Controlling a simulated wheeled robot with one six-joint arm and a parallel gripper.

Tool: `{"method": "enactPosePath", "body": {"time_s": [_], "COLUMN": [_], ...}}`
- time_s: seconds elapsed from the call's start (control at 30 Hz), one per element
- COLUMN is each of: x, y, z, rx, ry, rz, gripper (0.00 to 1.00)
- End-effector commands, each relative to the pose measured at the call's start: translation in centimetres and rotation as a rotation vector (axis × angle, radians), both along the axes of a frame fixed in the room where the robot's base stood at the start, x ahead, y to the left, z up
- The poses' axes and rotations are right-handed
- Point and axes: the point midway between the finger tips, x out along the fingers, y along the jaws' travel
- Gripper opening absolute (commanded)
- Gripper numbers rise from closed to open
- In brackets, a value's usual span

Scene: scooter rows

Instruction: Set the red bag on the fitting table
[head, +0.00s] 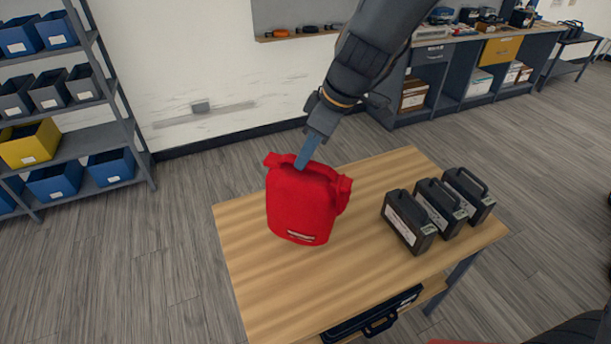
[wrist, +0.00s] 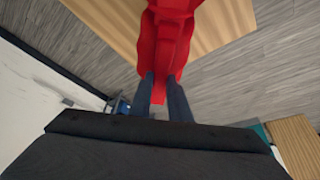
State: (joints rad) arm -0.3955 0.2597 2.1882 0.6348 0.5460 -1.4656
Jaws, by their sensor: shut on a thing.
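The red bag (head: 300,207) is upright over the left part of the wooden fitting table (head: 280,285) in the head view. I cannot tell for sure whether its base touches the top. My gripper (head: 307,152) comes down from above and is shut on the top of the bag. In the wrist view the two fingers (wrist: 163,88) close around a narrow part of the red bag (wrist: 168,40), with the table top (wrist: 215,25) beyond it. The far side of the bag is hidden.
Several black battery-like cases with handles (head: 410,222) stand on the table's right side. The front of the table top is clear. A dark case (head: 375,318) lies on the shelf below. A bin rack (head: 75,145) stands at left, a workbench (head: 480,75) at back right.

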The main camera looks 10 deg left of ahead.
Motion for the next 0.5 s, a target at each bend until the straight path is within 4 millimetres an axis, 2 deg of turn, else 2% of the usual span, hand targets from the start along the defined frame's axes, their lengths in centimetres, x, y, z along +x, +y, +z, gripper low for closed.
{"method": "enactPosePath", "body": {"time_s": [0.33, 0.5], "x": [0.0, 0.1], "y": [0.0, 0.0], "z": [-4.0, -4.7], "rx": [0.000, 0.001], "ry": [0.001, -0.002], "rz": [-0.003, -0.002], "gripper": [0.00, 0.00]}}
